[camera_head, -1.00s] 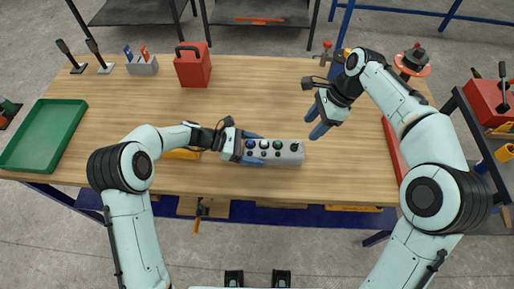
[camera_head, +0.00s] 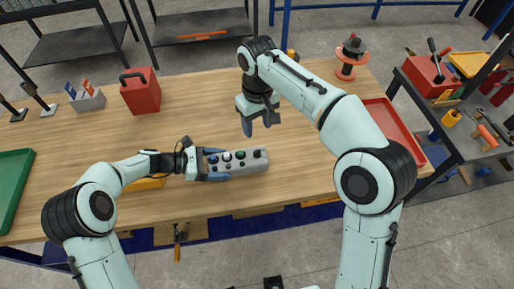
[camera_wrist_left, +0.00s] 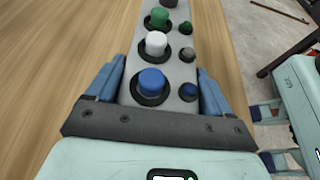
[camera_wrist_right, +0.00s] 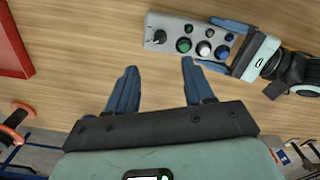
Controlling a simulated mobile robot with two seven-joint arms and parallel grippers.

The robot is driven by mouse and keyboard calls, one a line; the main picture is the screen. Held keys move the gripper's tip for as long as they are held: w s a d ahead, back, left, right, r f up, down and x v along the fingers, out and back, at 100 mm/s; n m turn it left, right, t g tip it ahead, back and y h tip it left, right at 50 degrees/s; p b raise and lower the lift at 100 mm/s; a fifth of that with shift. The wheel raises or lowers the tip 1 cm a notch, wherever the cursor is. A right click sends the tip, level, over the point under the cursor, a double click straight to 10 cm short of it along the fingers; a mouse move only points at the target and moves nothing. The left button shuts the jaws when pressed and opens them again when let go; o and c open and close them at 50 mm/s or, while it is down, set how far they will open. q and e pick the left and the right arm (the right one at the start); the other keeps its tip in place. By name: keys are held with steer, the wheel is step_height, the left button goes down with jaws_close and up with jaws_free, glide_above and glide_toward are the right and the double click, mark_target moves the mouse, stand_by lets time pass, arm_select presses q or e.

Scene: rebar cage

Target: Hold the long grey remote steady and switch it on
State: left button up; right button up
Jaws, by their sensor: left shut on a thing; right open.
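The long grey remote (camera_head: 251,165) lies along the table in the head view. Its top carries blue, white and green buttons, smaller buttons, and a black knob (camera_wrist_right: 160,37) at the end away from my left gripper. My left gripper (camera_wrist_left: 160,72) is shut on the blue-button end, one finger on each long side; it also shows in the right wrist view (camera_wrist_right: 222,46). My right gripper (camera_head: 262,126) is open and empty, above the table on the far side of the remote. In the right wrist view the remote lies beyond its fingertips.
A red toolbox (camera_head: 141,93) and a grey holder (camera_head: 88,100) stand at the back left of the table. A green tray (camera_head: 14,180) is at the left, a red tray (camera_head: 395,128) at the right. A red spool (camera_head: 350,60) stands at the back right.

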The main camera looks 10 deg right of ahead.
mark_target(257, 150)
step_height(257, 150, down, 12)
steer(key=shift+r, duration=0.1)
stand_by(0.5)
jaws_close()
